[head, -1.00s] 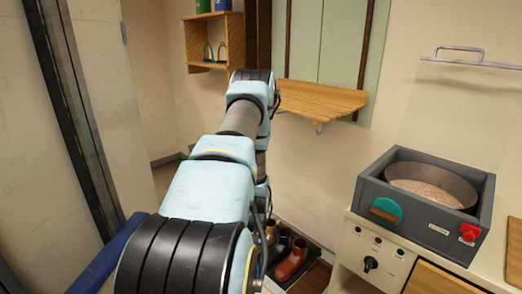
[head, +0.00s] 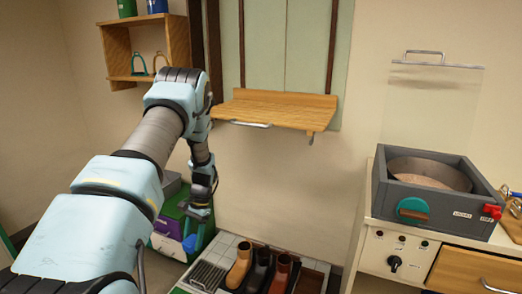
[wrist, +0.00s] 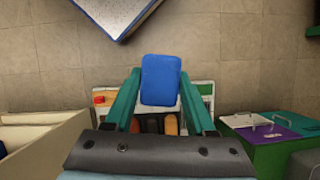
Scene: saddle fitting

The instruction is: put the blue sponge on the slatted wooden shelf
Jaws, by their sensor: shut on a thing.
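The slatted wooden shelf (head: 272,108) is fixed to the wall in the middle of the head view, with a bare top. My gripper (head: 197,218) hangs pointing down, lower than the shelf and to its left in the picture. The blue sponge (wrist: 160,80) is between the teal fingers of my gripper (wrist: 160,88) in the wrist view, and the fingers are shut on it. In the head view the sponge (head: 191,243) shows only as a small blue patch below the fingers.
A wooden wall box (head: 118,62) with tins and stirrups is at upper left. A green and purple box (head: 170,225) stands behind my gripper. A counter with a grey basin unit (head: 440,205) is at right.

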